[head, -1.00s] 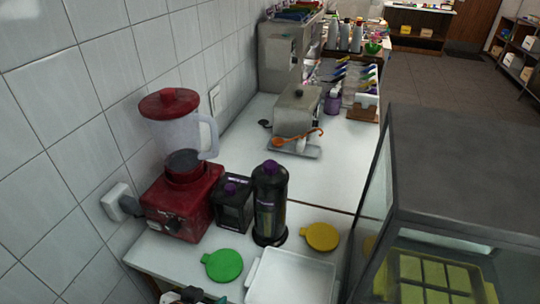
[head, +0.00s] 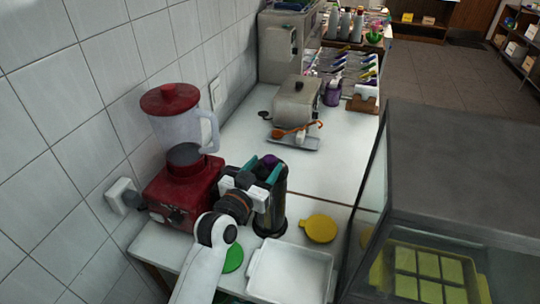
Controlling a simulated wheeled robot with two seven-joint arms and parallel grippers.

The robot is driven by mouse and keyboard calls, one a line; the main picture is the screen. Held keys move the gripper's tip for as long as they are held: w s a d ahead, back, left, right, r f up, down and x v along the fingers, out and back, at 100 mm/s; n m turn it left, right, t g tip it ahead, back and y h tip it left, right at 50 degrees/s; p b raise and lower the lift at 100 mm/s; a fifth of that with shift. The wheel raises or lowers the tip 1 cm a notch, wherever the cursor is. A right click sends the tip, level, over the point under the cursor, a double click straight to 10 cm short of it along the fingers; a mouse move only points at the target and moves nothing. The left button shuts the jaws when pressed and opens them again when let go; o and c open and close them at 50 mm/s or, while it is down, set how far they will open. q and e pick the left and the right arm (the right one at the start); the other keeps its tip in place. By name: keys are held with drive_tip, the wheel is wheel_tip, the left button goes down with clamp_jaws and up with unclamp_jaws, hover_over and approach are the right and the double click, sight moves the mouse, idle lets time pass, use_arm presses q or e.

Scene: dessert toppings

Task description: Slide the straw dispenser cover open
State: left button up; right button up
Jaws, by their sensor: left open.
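The straw dispenser (head: 272,218) is a dark upright cylinder on the white counter. Its purple-topped cover (head: 269,159) shows between the teal fingertips. My left gripper (head: 262,170) is open at the dispenser's top, with one fingertip on each side of the cover in the picture. I cannot tell whether the fingers touch it. The gripper and wrist hide much of the dispenser's left side. My right gripper is out of view.
A red blender (head: 183,180) stands close left of my left gripper. A green lid (head: 233,258), a yellow lid (head: 320,229) and a white tray (head: 290,270) lie in front. A glass-sided case (head: 455,165) stands at right. The counter behind the dispenser has free room.

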sight(266, 163)
use_arm(q)
drive_tip(key=shift+x, duration=1.8)
clamp_jaws()
drive_tip(key=shift+r, duration=0.1)
